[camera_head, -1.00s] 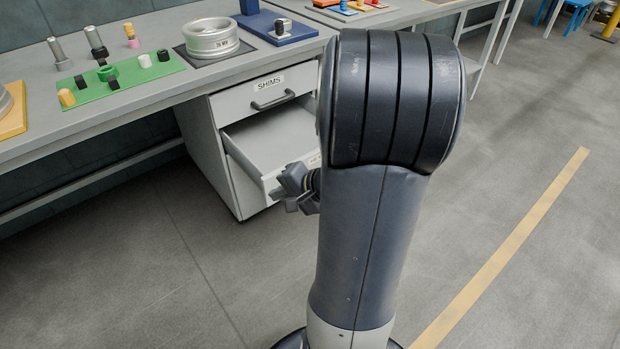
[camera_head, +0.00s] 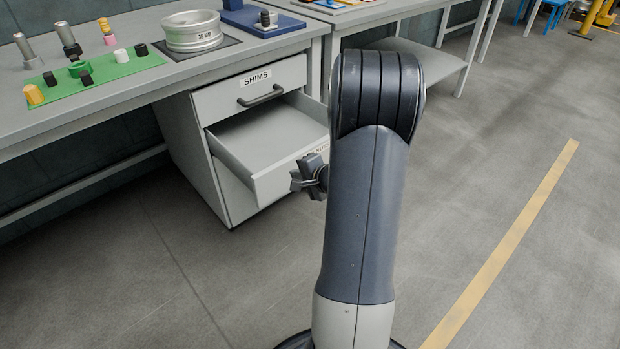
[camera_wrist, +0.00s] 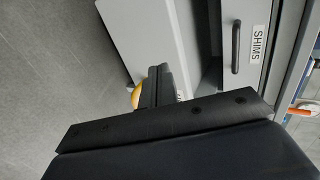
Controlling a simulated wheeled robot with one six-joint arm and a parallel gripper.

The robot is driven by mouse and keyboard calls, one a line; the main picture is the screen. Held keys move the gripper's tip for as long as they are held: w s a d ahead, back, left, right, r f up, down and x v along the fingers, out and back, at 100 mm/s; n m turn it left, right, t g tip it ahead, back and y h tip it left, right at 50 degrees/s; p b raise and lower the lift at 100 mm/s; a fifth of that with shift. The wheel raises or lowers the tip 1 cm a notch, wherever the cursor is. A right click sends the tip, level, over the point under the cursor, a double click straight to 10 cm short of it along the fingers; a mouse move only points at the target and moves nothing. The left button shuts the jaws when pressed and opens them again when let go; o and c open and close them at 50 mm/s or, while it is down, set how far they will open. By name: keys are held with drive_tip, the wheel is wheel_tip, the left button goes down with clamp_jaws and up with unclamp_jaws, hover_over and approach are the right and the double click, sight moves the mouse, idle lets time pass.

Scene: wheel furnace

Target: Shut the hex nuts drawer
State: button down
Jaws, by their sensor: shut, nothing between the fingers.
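An open grey drawer (camera_head: 258,140) sticks out of the cabinet below the shims drawer (camera_head: 252,90). It looks empty, and its front label is mostly hidden behind my gripper and arm, so I can read only part of it. My gripper (camera_head: 299,181) is shut and empty, right at the drawer's front face near the label; I cannot tell whether it touches. In the wrist view, the gripper (camera_wrist: 160,72) lies in front of the pulled-out drawer (camera_wrist: 150,35), and the shims drawer's front (camera_wrist: 245,40) with its dark handle is closed beyond it.
The workbench (camera_head: 120,85) above holds a green tray (camera_head: 95,78) with several small parts and a silver wheel rim (camera_head: 192,32). A second bench (camera_head: 400,15) stands to the right. The floor (camera_head: 500,180) around is clear, with a yellow line (camera_head: 510,235).

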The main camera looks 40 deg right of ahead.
sight(282, 166)
drive_tip(key=w, duration=0.3)
drive_tip(key=shift+w+a+r, duration=0.1)
drive_tip(key=shift+w+a, duration=0.1)
drive_tip(key=shift+w, duration=0.15)
drive_tip(key=shift+w, duration=0.1)
